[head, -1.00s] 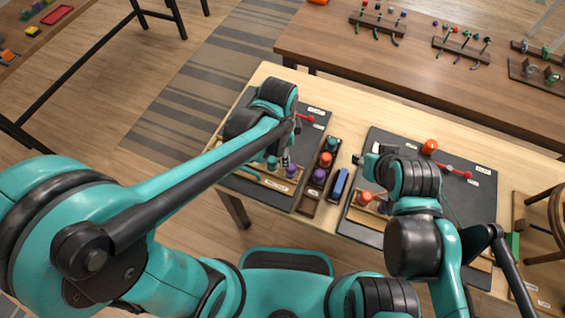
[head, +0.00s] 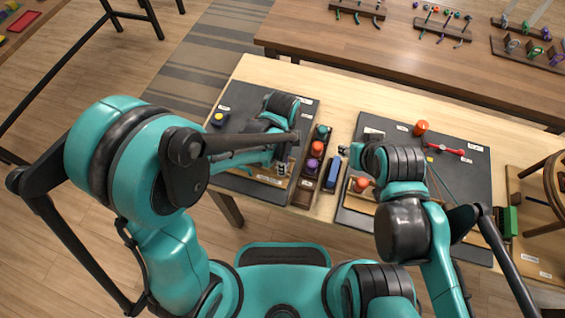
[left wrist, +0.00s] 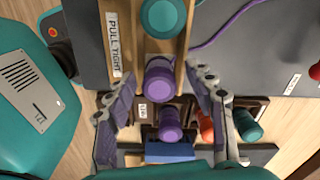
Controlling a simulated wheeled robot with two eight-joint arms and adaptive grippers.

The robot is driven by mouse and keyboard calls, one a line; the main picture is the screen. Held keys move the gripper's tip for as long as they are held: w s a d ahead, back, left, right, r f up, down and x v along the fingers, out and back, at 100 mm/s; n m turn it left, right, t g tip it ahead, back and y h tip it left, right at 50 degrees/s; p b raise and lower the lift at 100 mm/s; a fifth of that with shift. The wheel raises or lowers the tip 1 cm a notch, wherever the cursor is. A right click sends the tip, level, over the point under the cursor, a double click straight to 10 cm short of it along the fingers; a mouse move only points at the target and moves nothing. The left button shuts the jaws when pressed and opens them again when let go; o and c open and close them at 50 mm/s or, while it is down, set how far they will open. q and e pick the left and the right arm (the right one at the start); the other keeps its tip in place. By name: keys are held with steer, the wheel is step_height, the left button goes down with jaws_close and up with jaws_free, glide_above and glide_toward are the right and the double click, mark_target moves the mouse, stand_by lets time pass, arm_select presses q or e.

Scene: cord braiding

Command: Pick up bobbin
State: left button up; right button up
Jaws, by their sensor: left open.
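In the left wrist view a purple bobbin (left wrist: 160,80) stands at the end of a wooden holder on the grey mat, with a teal bobbin (left wrist: 163,17) beyond it. My open left gripper (left wrist: 160,72) has one finger on each side of the purple bobbin, with visible gaps. In the head view my left gripper (head: 283,167) is over the near edge of the left mat and hides that bobbin. A dark rack (head: 306,184) holds teal (head: 322,131), orange (head: 317,148) and purple (head: 312,165) bobbins. My right gripper (head: 346,150) is right of the rack, its jaws unclear.
A blue block (head: 331,172) lies right of the rack. The right mat (head: 465,195) carries an orange bobbin (head: 421,128) and a red-handled tool (head: 447,150). A green brush-like block (head: 508,221) lies farther right. The far wooden table (head: 300,37) holds several small racks.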

arm_select(q)
steer(key=shift+r, duration=0.1)
steer(key=shift+c, duration=1.2)
jaws_close()
